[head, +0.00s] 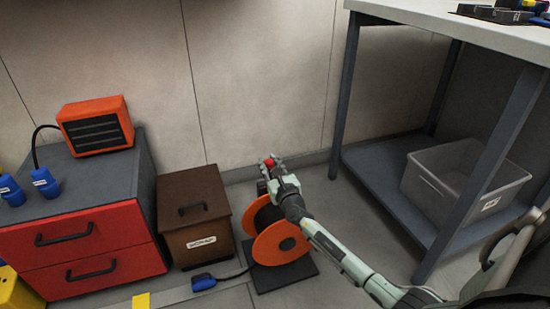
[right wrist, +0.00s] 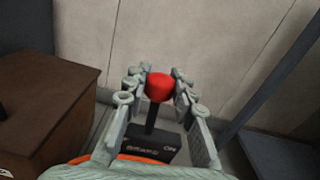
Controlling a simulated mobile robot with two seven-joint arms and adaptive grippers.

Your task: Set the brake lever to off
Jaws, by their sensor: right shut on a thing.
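The brake lever has a red ball knob (right wrist: 159,87) on a dark stem that rises from a black box (right wrist: 150,143) with white lettering in the right wrist view. The word on its right side looks like "ON"; the other lettering is too blurred to read. My right gripper (right wrist: 159,90) is shut on the red knob, with a finger on either side. In the head view the knob (head: 270,163) shows at the tip of my right gripper (head: 273,166), behind the orange cable reel (head: 281,242). The arm and reel hide most of the lever's base. My left gripper is not in view.
A brown box (head: 193,216) with a handle stands left of the reel. Further left is a red-drawer cabinet (head: 82,236) with an orange heater (head: 95,125) on top. A workbench (head: 485,174) with a clear bin (head: 464,179) on its shelf stands at right.

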